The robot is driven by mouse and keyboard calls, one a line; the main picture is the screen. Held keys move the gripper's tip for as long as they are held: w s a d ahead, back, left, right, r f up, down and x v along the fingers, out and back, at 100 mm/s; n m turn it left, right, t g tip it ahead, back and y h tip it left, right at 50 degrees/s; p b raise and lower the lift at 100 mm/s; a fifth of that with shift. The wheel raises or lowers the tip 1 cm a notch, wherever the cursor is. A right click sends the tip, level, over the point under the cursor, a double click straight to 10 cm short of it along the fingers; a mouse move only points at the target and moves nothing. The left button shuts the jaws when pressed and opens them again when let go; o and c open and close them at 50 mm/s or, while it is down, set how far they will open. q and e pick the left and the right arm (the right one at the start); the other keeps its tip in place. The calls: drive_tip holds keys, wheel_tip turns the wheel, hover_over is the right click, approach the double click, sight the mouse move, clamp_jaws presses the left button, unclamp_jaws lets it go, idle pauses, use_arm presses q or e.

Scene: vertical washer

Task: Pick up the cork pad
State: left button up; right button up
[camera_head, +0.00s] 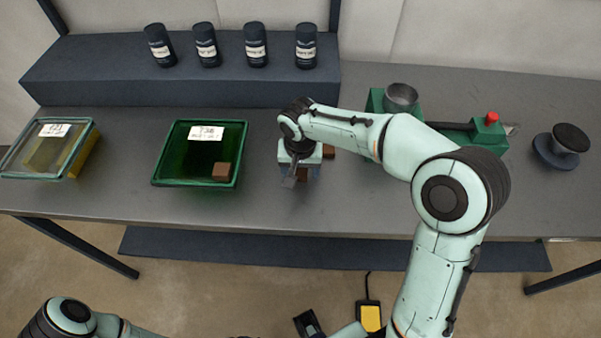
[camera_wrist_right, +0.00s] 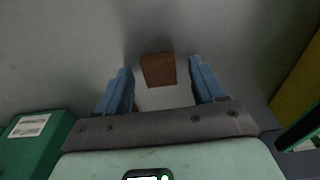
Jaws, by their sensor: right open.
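A small brown block that looks like the cork pad (camera_wrist_right: 158,69) lies on the grey table in the right wrist view, just beyond and between the fingertips. In the head view a brown piece (camera_head: 302,174) shows between the fingers of my right gripper (camera_head: 300,176), partly hidden by it. My right gripper (camera_wrist_right: 163,85) points down, its blue fingers apart and not pressed on the block. Another brown patch (camera_head: 328,152) shows just right of the wrist. A similar brown block (camera_head: 221,171) sits in the green tray (camera_head: 160,170).
A clear-lidded yellow tray (camera_head: 92,150) stands at the far left. Several dark jars (camera_head: 256,45) stand on the raised shelf (camera_head: 100,85). A green device with a metal cup (camera_head: 400,95) and a dark round stamp (camera_head: 568,140) are to the right.

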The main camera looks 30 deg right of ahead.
drive_tip(key=c, duration=1.1)
drive_tip(key=shift+r, duration=0.1)
drive_tip(key=shift+c, duration=0.2)
